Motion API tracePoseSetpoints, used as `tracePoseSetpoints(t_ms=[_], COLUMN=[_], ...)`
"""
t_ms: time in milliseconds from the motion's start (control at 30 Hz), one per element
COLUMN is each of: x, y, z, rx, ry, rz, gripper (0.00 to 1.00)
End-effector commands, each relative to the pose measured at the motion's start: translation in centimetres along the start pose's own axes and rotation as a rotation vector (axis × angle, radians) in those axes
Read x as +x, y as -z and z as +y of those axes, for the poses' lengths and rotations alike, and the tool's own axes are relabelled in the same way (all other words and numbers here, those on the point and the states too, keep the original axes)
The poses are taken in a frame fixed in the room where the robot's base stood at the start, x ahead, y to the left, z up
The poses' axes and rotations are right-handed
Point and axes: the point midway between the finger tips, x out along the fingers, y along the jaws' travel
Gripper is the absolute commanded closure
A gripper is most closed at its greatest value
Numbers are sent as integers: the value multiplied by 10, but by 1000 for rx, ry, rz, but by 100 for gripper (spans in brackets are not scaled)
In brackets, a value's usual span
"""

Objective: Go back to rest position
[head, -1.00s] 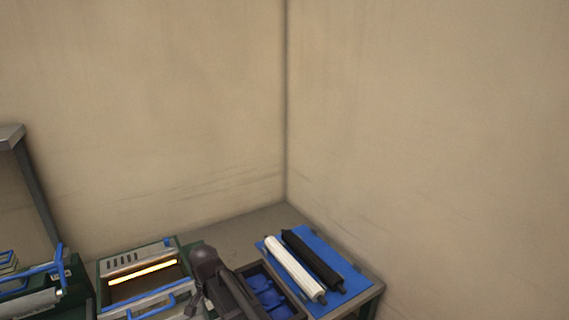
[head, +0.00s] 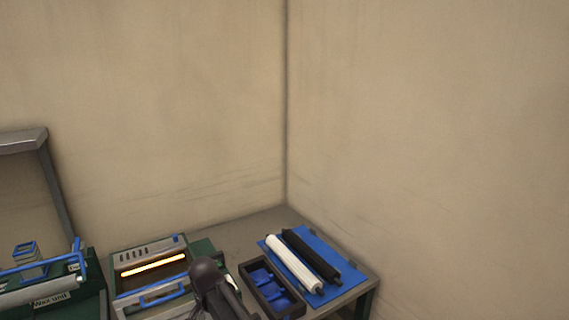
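A dark grey part of my arm (head: 211,283) rises from the bottom edge of the head view, in front of the unit with the glowing strip. It ends in a rounded joint. My gripper does not show in this view, so its opening and anything it may hold are hidden. No oranges are in view.
A unit with a glowing strip and blue handle (head: 153,266) stands left of my arm. A dark tray with blue compartments (head: 271,288) is to its right. A white roller (head: 293,263) and a black roller (head: 311,257) lie on a blue mat (head: 345,267). A "Wax unit" (head: 50,301) stands left.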

Motion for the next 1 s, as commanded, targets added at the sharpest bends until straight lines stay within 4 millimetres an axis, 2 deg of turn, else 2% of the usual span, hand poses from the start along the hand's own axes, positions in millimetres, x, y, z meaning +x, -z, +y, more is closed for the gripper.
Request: tracePoseSetpoints(t_ms=[333,567,767,1000], x=[0,0,0,0], y=[14,26,39,51], z=[33,67,115,190], rx=[-11,-30,-56,-103], ry=[0,0,0,-1], rz=[0,0,0,0], gripper=[25,25,25,25])
